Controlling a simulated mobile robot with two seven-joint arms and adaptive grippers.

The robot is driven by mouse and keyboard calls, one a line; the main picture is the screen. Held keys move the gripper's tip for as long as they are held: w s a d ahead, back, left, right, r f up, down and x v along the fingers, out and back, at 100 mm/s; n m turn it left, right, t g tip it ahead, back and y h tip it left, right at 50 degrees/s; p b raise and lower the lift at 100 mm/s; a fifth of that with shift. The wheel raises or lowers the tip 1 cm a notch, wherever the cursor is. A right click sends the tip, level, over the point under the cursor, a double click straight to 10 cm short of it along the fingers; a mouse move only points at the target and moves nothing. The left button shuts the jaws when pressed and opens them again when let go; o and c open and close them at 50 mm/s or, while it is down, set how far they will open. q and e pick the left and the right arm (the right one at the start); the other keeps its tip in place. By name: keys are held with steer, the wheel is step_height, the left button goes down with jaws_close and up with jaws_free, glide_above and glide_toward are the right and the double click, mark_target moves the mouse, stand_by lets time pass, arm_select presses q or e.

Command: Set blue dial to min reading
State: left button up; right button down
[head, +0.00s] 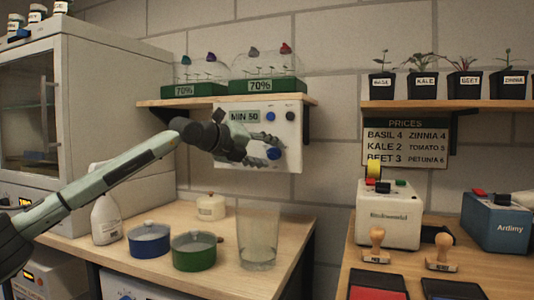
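A white control box (286,138) hangs on the wall under the shelf, and its display (245,115) reads "MIN 50". A small blue knob (270,117) and a small dark knob (290,116) sit side by side at its upper right. A larger blue dial (273,153) shows lower on its face. My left gripper (264,150) reaches in from the left, its fingers in front of the box and close to the lower blue dial. Its fingers partly cover the box. I cannot tell whether they touch the dial or how far they are parted. My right gripper is out of view.
Below stand a clear glass (258,242), a green pot (194,255), a blue pot (149,242) and a white bottle (105,220). The shelf (230,102) above holds two domed trays. A white cabinet (110,90) stands at left, and a second table is at right.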

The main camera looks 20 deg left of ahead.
arm_select(q)
jaws_close()
